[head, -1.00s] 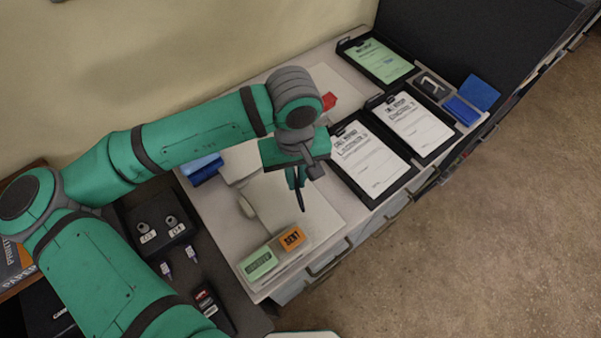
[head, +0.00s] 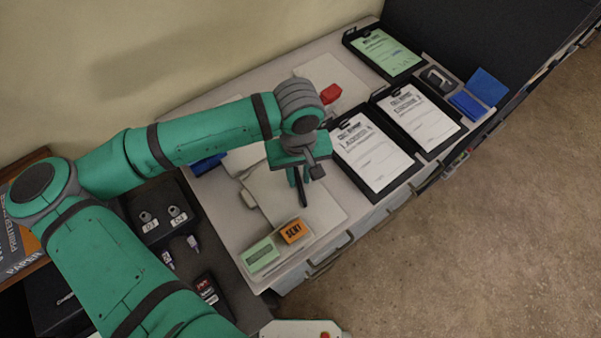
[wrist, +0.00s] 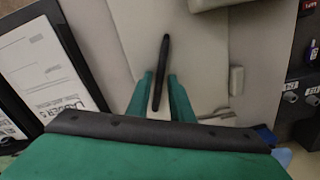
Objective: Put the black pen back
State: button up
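The black pen (wrist: 161,68) lies between the fingers of my gripper (wrist: 161,77) in the wrist view, with thin pale strips showing on either side of it. The pen is long, thin and slightly slanted, its far end past the fingertips. In the head view the pen (head: 303,192) shows as a dark stroke just under my gripper (head: 299,183), over the pale sheet (head: 325,208) on the desk. My gripper points down with its fingers apart. I cannot tell exactly how high the fingertips are above the sheet.
The green box (head: 260,255) and orange SENT box (head: 293,231) stand near the front edge. Black clipboards with papers (head: 370,152) lie to the right, with a grey tray (head: 437,79) and blue pad (head: 467,105) beyond. A red item (head: 331,93) lies behind.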

aim_at(300, 180)
jog(key=shift+o, duration=0.3)
jog(key=shift+d+r, duration=0.1)
notch_tip(300, 180, up, 12)
jog(key=shift+r, duration=0.15)
dwell(0.3)
jog(key=shift+w, duration=0.1)
dwell(0.4)
